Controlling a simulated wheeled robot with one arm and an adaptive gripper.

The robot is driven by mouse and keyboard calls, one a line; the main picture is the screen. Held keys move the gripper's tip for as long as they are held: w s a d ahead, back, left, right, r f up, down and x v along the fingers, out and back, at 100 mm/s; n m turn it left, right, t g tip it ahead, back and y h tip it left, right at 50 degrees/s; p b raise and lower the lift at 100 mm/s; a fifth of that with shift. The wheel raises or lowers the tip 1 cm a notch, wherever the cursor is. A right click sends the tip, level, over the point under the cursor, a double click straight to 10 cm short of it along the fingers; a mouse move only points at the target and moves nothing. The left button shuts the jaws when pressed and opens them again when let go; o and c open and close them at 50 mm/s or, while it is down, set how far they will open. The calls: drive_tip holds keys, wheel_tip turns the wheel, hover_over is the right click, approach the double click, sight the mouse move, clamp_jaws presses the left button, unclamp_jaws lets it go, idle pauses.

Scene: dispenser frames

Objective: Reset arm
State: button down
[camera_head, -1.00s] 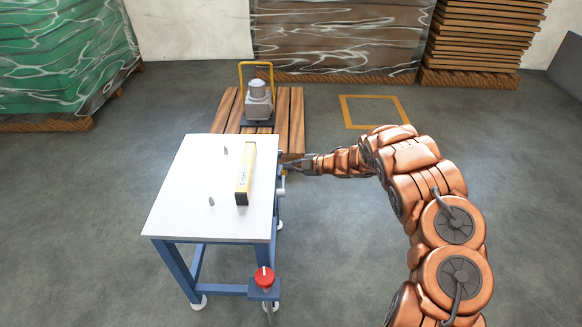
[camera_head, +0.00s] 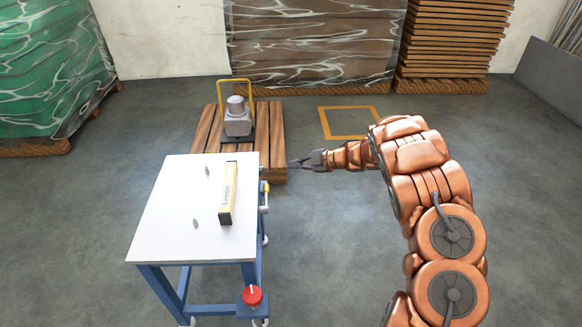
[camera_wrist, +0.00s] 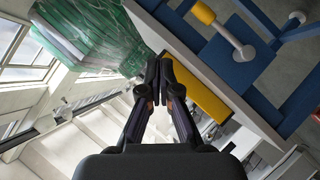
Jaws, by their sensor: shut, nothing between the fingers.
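My gripper (camera_head: 297,164) is shut and empty. In the head view it points left, just off the right edge of the white-topped table (camera_head: 162,228), with a gap between. In the wrist view the fingertips (camera_wrist: 160,62) meet in the middle of the picture. The table has a blue frame. A yellow and black box (camera_head: 229,194) lies on its top near the right edge. The table's side fitting with a yellow-ended lever (camera_wrist: 204,13) shows at the top of the wrist view. My arm bends up and over on the right.
A red knob (camera_head: 252,295) sits on a blue bracket at the table's front right. Behind the table, a grey machine (camera_head: 238,120) under a yellow hoop stands on a wooden pallet (camera_head: 275,150). A yellow floor square (camera_head: 350,135) lies beyond my arm. The floor between is clear.

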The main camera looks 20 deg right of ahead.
idle(0.4)
drive_tip(key=w+d+r+m+t+h, duration=0.2)
drive_tip(key=d+r+m+h, duration=0.15)
drive_tip(key=d+r, duration=0.2)
drive_tip(key=w+d+r+m+t+h, duration=0.2)
drive_tip(key=w+d+r+h, duration=0.1)
drive_tip(key=d+r+h, duration=0.25)
drive_tip(key=s+d+r+m+g+h, duration=0.25)
drive_tip(key=s+r+m+h, duration=0.2)
drive_tip(key=s, duration=0.35)
drive_tip(key=s+d+r+m+g+h, duration=0.1)
drive_tip(key=s+d+r+m+h, duration=0.3)
drive_tip(key=s, duration=0.3)
drive_tip(key=s+a+f+m+g+y, duration=0.1)
drive_tip(key=s+a+m+g+y, duration=0.2)
drive_tip(key=s+a, duration=0.8)
drive_tip(key=s+a+f+m+g+y, duration=0.15)
drive_tip(key=s+a+g, duration=0.3)
drive_tip(key=s, duration=1.25)
drive_tip(key=s+a+f+m+g+y, duration=0.2)
drive_tip(key=s+a+g+y, duration=0.15)
drive_tip(key=s+a, duration=0.85)
drive_tip(key=s+d+r+p, duration=0.1)
drive_tip(key=s+r+p, duration=0.1)
drive_tip(key=r+p, duration=0.9)
drive_tip(key=s+d+r+p, duration=0.1)
drive_tip(key=d+r+p, duration=0.1)
drive_tip(key=r+p, duration=1)
drive_tip(key=shift+s+r+t, duration=0.35)
drive_tip(key=shift+r, duration=0.1)
